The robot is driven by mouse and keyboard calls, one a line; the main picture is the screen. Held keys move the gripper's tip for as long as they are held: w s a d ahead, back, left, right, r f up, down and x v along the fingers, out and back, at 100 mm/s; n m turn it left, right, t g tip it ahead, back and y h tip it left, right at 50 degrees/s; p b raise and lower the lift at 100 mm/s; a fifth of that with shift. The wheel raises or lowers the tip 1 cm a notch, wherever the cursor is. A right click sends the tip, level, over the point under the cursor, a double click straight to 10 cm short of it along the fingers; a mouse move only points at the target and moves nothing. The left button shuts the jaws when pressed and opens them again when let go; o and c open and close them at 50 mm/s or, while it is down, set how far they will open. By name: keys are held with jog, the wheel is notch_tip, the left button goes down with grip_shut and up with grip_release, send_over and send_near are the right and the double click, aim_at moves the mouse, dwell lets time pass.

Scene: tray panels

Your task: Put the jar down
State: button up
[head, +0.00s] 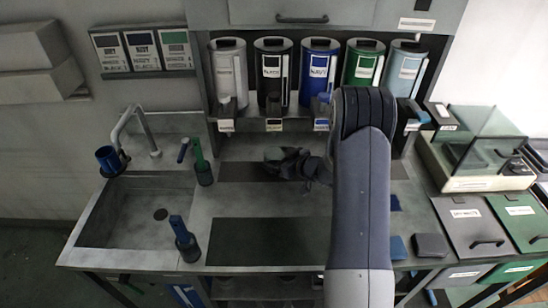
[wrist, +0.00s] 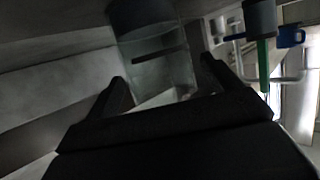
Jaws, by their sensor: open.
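A clear glass jar (wrist: 160,65) with a dark end (wrist: 143,16) shows in the wrist view. It lies between and just beyond my two fingertips, with a gap visible beside at least one finger. My gripper (wrist: 165,85) is open, and I cannot tell whether a finger touches the jar. In the head view my gripper (head: 275,155) is low over the back of the counter, at the dark rear strip. I cannot pick out the jar there. The wrist picture is dim and rolled over, so what the jar rests on is unclear.
A green-handled tool in a holder (head: 203,172) stands left of my gripper; a blue one (head: 184,240) stands nearer the front. A sink (head: 140,215) and blue mug (head: 107,158) are further left. Labelled canisters (head: 273,75) line the back. The front dark mat (head: 270,240) is clear.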

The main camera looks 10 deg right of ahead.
jog(key=b+v, duration=0.1)
jog(key=v, duration=0.9)
jog(key=shift+s, duration=0.2)
